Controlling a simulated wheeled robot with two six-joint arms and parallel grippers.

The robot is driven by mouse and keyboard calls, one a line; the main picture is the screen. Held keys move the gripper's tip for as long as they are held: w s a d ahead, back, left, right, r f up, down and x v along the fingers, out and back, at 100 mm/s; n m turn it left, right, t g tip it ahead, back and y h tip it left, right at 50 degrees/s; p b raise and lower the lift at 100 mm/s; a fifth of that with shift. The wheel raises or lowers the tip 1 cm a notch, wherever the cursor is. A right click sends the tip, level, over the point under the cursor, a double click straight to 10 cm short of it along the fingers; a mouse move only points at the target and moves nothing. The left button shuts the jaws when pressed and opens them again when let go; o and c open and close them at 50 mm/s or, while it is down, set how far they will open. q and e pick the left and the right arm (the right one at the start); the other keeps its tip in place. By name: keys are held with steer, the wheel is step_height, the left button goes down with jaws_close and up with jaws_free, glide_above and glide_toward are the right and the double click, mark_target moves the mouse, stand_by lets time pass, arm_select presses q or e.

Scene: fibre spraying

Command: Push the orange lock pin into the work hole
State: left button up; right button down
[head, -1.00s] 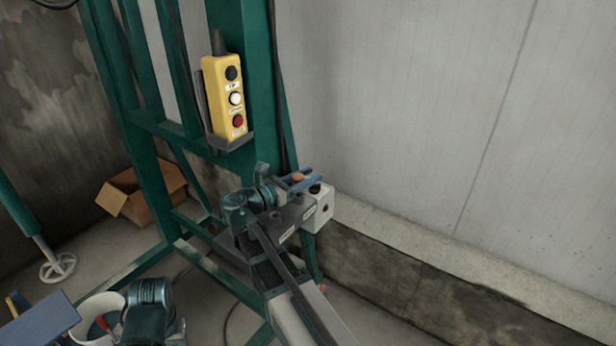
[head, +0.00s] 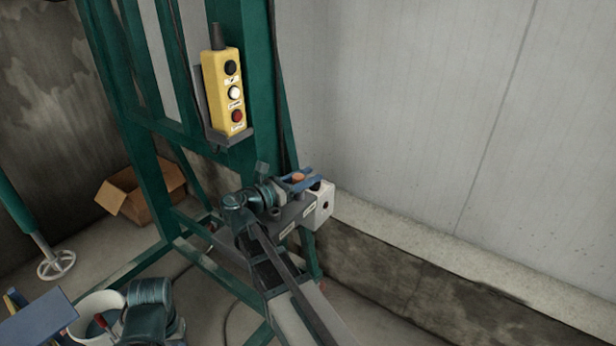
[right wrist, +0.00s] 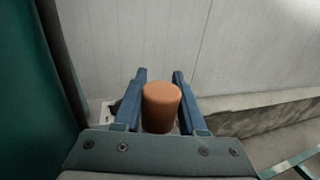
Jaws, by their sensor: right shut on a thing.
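The orange lock pin (head: 298,177) is a short cylinder at the grey labelled control housing (head: 290,218) on the green frame. My right gripper (head: 301,182) is at the pin, its blue fingers on either side of it. In the right wrist view the pin (right wrist: 161,106) stands between the two blue fingers (right wrist: 160,100), and they are shut on it. The pin's lower end and the work hole are hidden, so I cannot tell how deep the pin sits. My left gripper is not clearly visible.
A cardboard box (head: 145,195) and a white bucket (head: 95,312) are at the left.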

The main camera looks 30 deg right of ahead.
steer(key=shift+f, duration=0.3)
